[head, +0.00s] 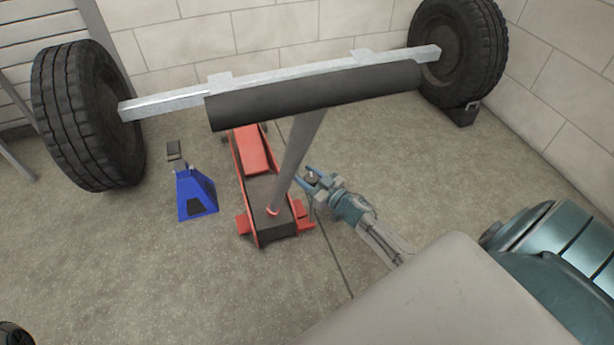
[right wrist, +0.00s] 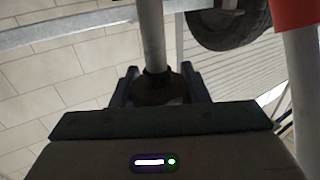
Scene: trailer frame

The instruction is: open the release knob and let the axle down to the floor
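The axle (head: 170,102) is a silver beam with a black wheel (head: 88,115) at the left and another (head: 458,50) at the right. Whether the tyres touch the floor is unclear. The red floor jack (head: 252,150) stands below it; its lifting end is partly hidden. Its grey handle (head: 305,145) rises towards me to a thick black crossbar (head: 315,95). My right gripper (head: 312,178) is beside the handle's base. In the right wrist view, its fingers sit close on both sides of the dark release knob (right wrist: 158,88), with no clear gap. My left gripper is not in view.
A blue jack stand (head: 195,195) stands on the floor left of the jack. A dark wedge (head: 460,115) lies by the right wheel. Pale block walls (head: 565,105) close off the back and right.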

